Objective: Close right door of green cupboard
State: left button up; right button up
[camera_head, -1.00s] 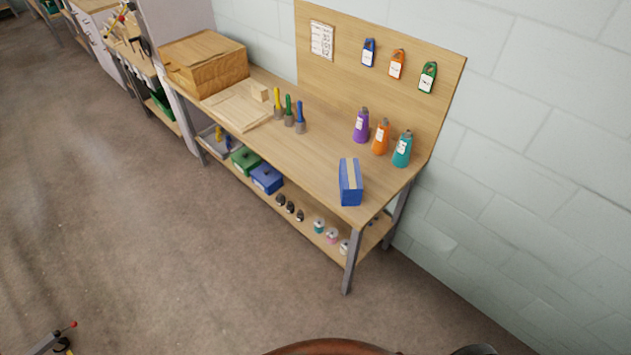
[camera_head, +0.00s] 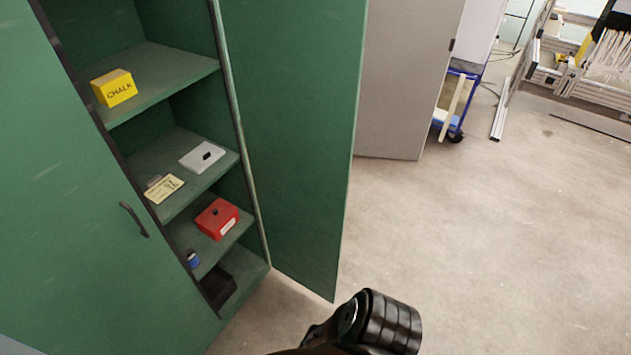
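The green cupboard (camera_head: 268,262) stands on the left of the head view. Its right door (camera_head: 290,130) is swung wide open, to the right of the shelves. Its left door (camera_head: 60,190), with a dark handle (camera_head: 134,219), covers the left part of the cupboard. One of my dark arm parts shows at the bottom centre, below the open door and apparently apart from it. Neither of my grippers shows.
The shelves hold a yellow chalk box (camera_head: 114,89), a grey flat case (camera_head: 202,157), a yellow card (camera_head: 164,188) and a red box (camera_head: 217,219). A grey panel (camera_head: 405,80) stands behind the door. A metal frame (camera_head: 580,70) stands far right. The floor at right is clear.

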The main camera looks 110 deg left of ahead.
aim_at(297, 65)
jog(key=u, duration=2.1)
jog(key=i, duration=3.1)
jog(key=u, duration=4.05)
jog(key=i, duration=1)
jog(key=u, duration=0.6)
